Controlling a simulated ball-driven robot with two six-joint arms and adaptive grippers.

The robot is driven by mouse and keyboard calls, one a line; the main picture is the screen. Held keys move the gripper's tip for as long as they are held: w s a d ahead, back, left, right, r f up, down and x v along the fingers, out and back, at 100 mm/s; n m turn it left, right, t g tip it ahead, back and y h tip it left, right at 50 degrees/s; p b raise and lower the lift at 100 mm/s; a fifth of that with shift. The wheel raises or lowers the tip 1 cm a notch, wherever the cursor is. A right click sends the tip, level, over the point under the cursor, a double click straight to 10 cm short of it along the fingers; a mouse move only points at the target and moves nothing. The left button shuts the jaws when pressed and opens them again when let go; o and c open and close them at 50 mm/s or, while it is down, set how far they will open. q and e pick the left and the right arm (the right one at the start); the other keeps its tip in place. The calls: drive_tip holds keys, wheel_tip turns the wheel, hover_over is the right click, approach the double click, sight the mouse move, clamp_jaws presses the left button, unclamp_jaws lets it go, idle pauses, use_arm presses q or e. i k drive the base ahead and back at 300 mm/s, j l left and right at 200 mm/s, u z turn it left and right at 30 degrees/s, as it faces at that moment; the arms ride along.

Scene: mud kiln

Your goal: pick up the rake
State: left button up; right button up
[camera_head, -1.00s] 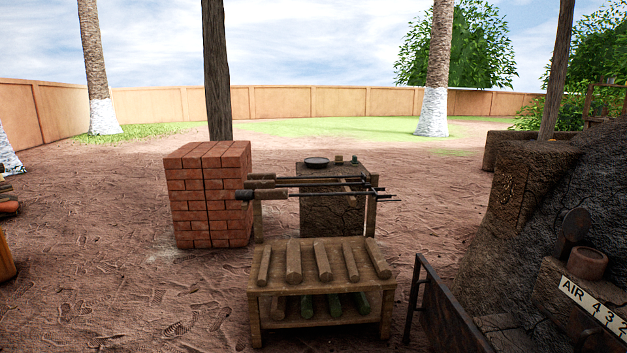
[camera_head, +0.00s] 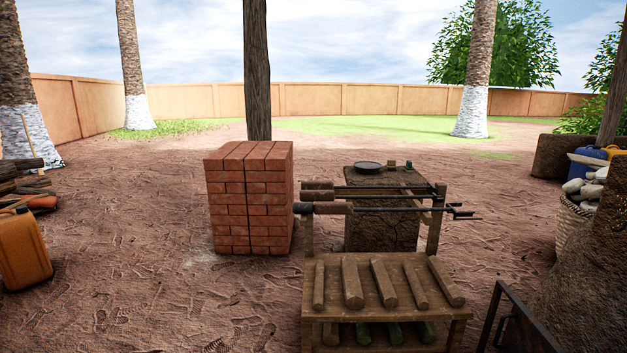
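Long-handled metal tools with wooden grips lie across a wooden rack (camera_head: 437,232) ahead, right of the middle. The nearest tool (camera_head: 390,209) has its grip at the left and a hooked or forked end at the right; it may be the rake, but I cannot tell for sure. Other similar tools (camera_head: 375,190) lie just behind it. Neither of my grippers shows in the view.
Below the tools is a wooden shelf (camera_head: 312,307) with several short logs. A brick stack (camera_head: 248,200) stands left of it, and a mud block (camera_head: 382,233) behind. A dark metal frame (camera_head: 490,318) is at the lower right. Open dirt lies left, with an orange can (camera_head: 22,250).

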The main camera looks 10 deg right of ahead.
sight(430, 188)
drive_tip(key=i+j+u, duration=0.15)
drive_tip(key=i, duration=0.45)
drive_tip(key=i+j+u, duration=0.15)
drive_tip(key=i, duration=0.45)
